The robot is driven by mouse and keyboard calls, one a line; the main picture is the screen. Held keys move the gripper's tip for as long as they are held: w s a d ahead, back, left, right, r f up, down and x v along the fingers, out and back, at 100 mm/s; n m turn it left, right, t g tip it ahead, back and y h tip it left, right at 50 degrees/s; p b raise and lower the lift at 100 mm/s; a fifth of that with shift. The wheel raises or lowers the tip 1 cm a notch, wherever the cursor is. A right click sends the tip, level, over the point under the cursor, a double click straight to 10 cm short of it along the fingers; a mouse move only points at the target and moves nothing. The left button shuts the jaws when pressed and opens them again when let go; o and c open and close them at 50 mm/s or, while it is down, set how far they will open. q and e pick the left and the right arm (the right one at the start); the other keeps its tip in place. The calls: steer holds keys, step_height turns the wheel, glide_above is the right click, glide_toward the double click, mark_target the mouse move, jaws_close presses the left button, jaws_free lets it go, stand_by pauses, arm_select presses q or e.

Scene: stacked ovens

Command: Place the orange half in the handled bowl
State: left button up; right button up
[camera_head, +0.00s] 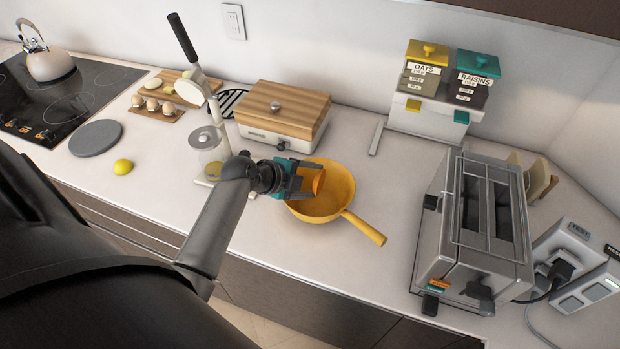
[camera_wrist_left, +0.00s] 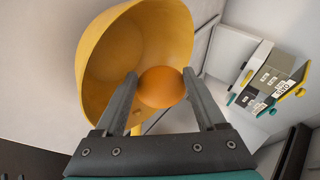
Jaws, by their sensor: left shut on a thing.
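The orange half (camera_head: 318,183) is held between the fingers of my left gripper (camera_head: 305,182), which is shut on it. In the left wrist view the orange half (camera_wrist_left: 161,87) sits between the two fingertips, with the bowl behind it. The yellow handled bowl (camera_head: 340,190) stands on the counter, its handle pointing toward the front right. My left gripper is over the left part of the bowl. The bowl (camera_wrist_left: 105,60) also fills much of the left wrist view. I cannot tell whether the orange half touches the bowl. My right gripper is not in view.
A juicer (camera_head: 207,140) stands left of the bowl and a wood-topped box (camera_head: 285,110) behind it. A toaster (camera_head: 475,225) is at the right. The counter between bowl and toaster is clear.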

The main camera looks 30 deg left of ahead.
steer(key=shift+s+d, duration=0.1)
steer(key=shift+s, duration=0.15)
arm_select(q)
steer(key=o, duration=1.5)
steer(key=shift+c, duration=0.2)
step_height(320, 180, up, 7)
steer(key=p, duration=0.6)
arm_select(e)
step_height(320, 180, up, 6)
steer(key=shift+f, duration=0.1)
arm_select(q)
steer(key=shift+f, duration=0.1)
